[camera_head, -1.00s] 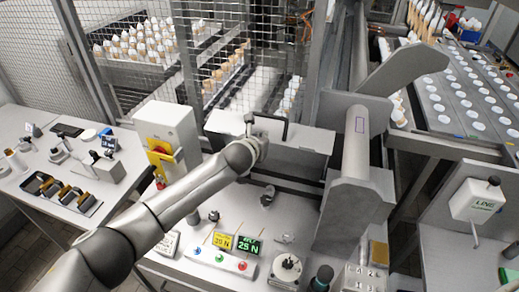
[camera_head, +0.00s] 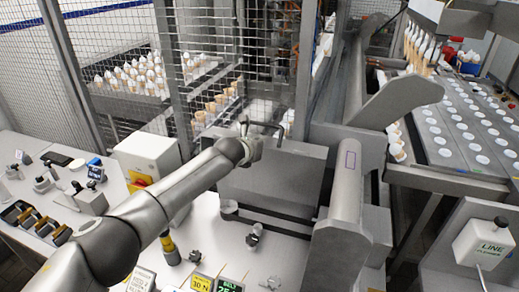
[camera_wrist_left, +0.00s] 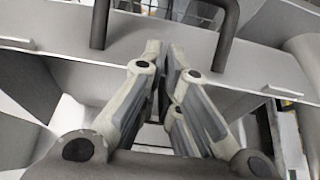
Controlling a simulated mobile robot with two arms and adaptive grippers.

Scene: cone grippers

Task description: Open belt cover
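The belt cover (camera_head: 285,176) is a grey panel at the middle of the head view, in front of the mesh fence. A dark U-shaped handle (camera_head: 268,124) stands at its upper edge. My left gripper (camera_head: 247,146) is at the handle, its fingers mostly hidden by the wrist in the head view. In the left wrist view my fingers (camera_wrist_left: 165,58) are close together between the two handle legs (camera_wrist_left: 229,32), with nothing visible between them. My right gripper is not in view.
A grey cylinder housing (camera_head: 346,185) stands right of the cover. A white box with a yellow plate (camera_head: 150,158) is at the left, near my arm. Small fittings, including a dark knob (camera_head: 254,233), and signs (camera_head: 200,283) occupy the worktop in front.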

